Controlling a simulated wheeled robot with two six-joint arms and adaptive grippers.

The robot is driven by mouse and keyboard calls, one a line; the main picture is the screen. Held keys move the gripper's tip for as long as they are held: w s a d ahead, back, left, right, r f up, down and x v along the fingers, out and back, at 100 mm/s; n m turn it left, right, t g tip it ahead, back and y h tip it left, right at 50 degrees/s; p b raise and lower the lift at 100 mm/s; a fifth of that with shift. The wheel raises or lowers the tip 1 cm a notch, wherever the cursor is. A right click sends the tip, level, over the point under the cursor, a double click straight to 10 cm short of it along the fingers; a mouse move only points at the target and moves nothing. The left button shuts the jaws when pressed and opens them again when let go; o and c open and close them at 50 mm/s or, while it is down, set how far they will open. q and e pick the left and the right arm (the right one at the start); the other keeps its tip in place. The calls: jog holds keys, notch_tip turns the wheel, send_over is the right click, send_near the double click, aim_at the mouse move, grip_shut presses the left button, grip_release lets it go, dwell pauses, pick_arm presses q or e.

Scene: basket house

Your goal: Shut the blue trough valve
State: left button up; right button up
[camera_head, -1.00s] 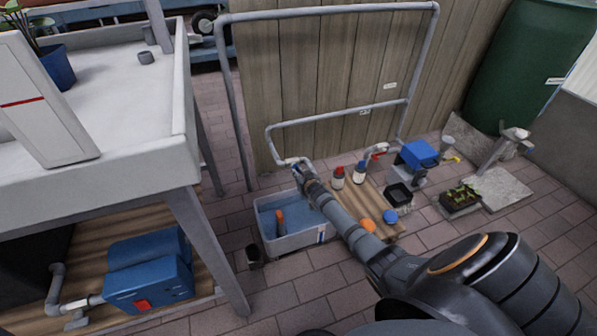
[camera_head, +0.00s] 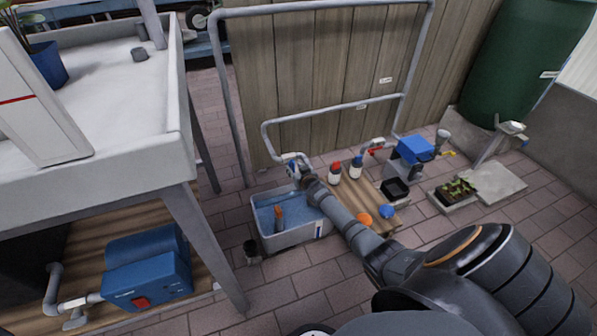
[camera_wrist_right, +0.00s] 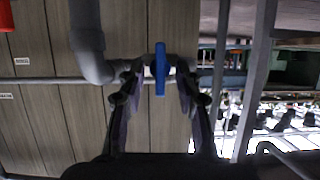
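The trough (camera_head: 305,236) is a pale tub of blue water on the paved floor, with an orange item in it. A grey pipe ends above its back edge. The blue trough valve (camera_wrist_right: 160,70) shows in the right wrist view as an upright blue handle on that pipe. My right gripper (camera_wrist_right: 160,80) is open, with one finger on each side of the handle and gaps visible on both sides. In the head view my right gripper (camera_head: 298,170) is at the pipe end and largely hides the valve. My left gripper is not in view.
A wooden board (camera_head: 365,195) right of the trough holds bottles and small items. A red-handled valve (camera_head: 376,151) and a blue box (camera_head: 416,148) stand behind it. A white bench (camera_head: 120,165) is at the left, with a blue unit (camera_head: 148,270) beneath.

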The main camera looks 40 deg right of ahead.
jog(key=v, duration=1.1)
jog(key=shift+s, duration=0.4)
jog(key=shift+a+r, duration=0.1)
